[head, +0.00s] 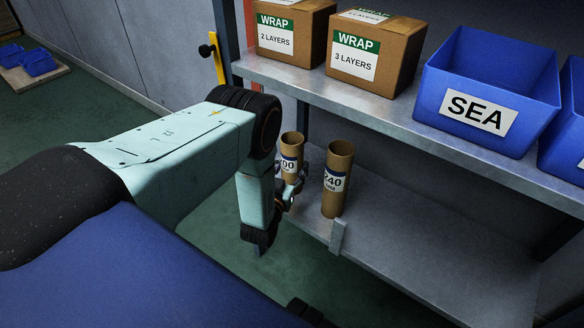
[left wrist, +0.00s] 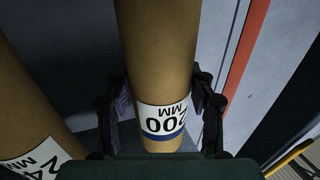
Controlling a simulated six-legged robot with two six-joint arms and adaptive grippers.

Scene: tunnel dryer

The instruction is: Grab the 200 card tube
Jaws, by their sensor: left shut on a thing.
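The 200 card tube (head: 291,147) is a brown cardboard cylinder with a white and blue label. It stands upright at the left end of the lower shelf. In the left wrist view the tube (left wrist: 160,60) sits between the two fingers, its 200 MM label upside down. My left gripper (head: 290,188) is shut on it, one finger on each side. The gripper partly covers the tube's lower part in the head view. The 240 tube (head: 337,180) stands just to the right, apart from the gripper. My right gripper is not in view.
The lower metal shelf (head: 430,255) is bare right of the tubes. The upper shelf (head: 400,118) overhangs it, bearing two WRAP boxes (head: 366,55) and a blue SEA bin (head: 490,85). A rack post stands behind the tubes. Blue bins lie on a pallet (head: 38,78) far left.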

